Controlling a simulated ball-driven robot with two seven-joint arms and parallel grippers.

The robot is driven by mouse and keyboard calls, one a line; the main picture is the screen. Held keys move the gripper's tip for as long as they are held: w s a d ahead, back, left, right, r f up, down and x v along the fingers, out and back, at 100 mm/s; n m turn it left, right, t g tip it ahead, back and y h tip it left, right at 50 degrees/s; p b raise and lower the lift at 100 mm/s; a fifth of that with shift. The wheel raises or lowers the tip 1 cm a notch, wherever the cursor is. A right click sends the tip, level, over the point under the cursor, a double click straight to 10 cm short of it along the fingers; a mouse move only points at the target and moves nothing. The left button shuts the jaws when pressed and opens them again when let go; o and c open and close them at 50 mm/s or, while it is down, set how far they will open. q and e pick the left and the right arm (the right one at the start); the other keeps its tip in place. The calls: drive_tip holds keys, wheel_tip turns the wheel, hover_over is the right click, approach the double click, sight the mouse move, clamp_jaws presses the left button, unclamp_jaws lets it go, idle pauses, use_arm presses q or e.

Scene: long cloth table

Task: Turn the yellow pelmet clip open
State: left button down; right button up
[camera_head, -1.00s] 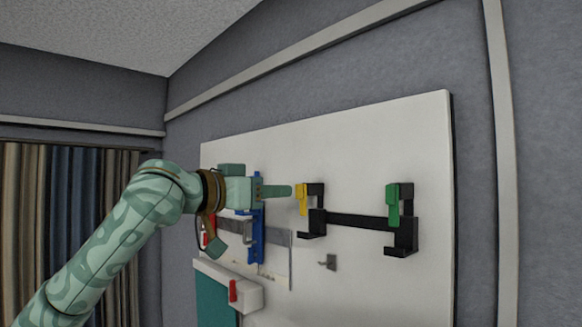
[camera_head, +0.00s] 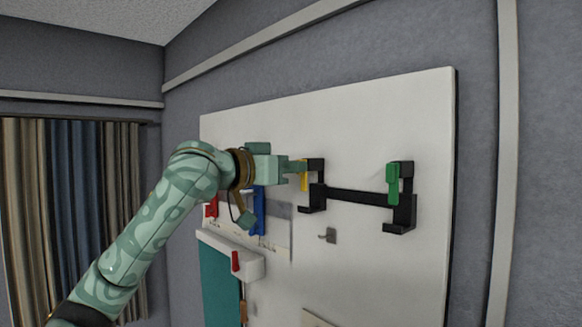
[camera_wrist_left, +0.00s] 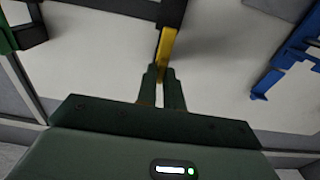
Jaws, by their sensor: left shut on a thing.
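The yellow pelmet clip (camera_head: 304,180) is at the left end of a black bracket (camera_head: 350,195) on the white board. Its lower part shows below my left gripper's fingers in the head view. My left gripper (camera_head: 296,167) is at the clip. In the left wrist view the fingers (camera_wrist_left: 161,80) are on either side of the lower end of the yellow clip (camera_wrist_left: 164,48), shut on it. The clip's long bar runs up from the fingertips toward the black bracket (camera_wrist_left: 168,10) in that view. My right gripper is not in view.
A green clip (camera_head: 393,185) is at the bracket's right end. A blue holder (camera_head: 258,212) and red clips (camera_head: 235,261) are on the board (camera_head: 370,110) to the left and below. A small grey hook (camera_head: 328,235) sits under the bracket. The upper board is clear.

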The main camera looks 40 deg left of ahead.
use_arm(q)
drive_tip(key=shift+a+r+m, duration=0.1)
drive_tip(key=shift+m, duration=8.9)
drive_tip(key=c, duration=1.5)
unclamp_jaws()
drive_tip(key=shift+s, duration=0.1)
